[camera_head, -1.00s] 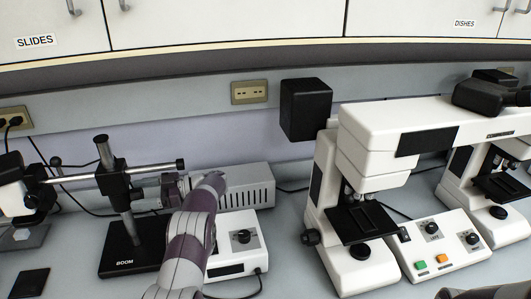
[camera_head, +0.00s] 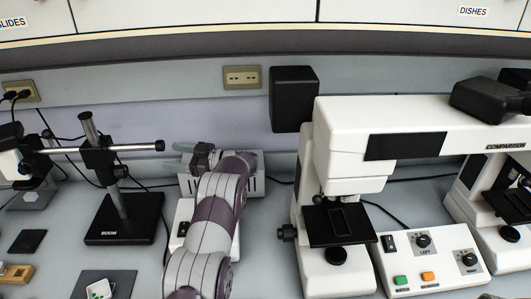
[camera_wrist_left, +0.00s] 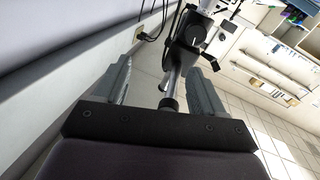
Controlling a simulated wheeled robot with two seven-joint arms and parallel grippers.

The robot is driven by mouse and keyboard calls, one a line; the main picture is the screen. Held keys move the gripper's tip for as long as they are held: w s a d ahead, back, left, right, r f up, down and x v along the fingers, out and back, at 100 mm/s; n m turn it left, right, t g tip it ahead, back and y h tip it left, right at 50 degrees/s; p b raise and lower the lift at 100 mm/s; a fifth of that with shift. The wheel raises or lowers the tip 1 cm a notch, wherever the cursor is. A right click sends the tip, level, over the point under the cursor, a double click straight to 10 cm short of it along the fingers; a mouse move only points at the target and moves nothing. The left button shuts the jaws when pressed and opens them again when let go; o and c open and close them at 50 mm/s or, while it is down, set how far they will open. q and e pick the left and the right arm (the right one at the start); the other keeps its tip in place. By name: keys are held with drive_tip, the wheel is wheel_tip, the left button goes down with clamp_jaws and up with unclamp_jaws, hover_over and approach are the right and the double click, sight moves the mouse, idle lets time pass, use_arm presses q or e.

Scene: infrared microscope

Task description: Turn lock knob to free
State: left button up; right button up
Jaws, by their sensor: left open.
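A black boom stand (camera_head: 117,219) with an upright post and a horizontal silver boom (camera_head: 138,147) stands at the left. In the left wrist view, a round black knob (camera_wrist_left: 193,38) with a small white mark shows on the stand's clamp, beyond my fingers. My left gripper (camera_head: 178,158) points left and is open and empty, by the boom's right end. In the left wrist view, the boom's black end cap (camera_wrist_left: 168,103) lies between the fingers of the left gripper (camera_wrist_left: 162,72), apparently untouched. My left arm hides part of the control box (camera_head: 183,222). My right gripper is out of view.
A comparison microscope (camera_head: 350,135) and its control panel (camera_head: 430,258) stand at the right. A dark pad (camera_head: 28,241) and a grey tray (camera_head: 122,284) lie at the front left. Cables run along the wall.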

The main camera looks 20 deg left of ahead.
use_arm(q)
drive_tip(key=w+d+r+m+t+h+b, duration=0.25)
drive_tip(key=w+d+m+t, duration=0.6)
drive_tip(key=t, duration=0.45)
drive_tip(key=w+d+f+m+t+h, duration=0.2)
drive_tip(key=d+m+t+h, duration=0.2)
drive_tip(key=d+m+h, duration=0.3)
drive_tip(key=d, duration=0.4)
drive_tip(key=shift+d+f+h, duration=0.15)
drive_tip(key=shift+d+h, duration=0.05)
drive_tip(key=shift+h, duration=0.15)
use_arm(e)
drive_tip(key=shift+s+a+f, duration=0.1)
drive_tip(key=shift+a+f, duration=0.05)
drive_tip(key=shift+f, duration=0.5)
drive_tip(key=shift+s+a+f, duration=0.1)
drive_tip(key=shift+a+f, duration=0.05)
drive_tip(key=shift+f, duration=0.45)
use_arm(q)
drive_tip(key=shift+w+a, duration=0.1)
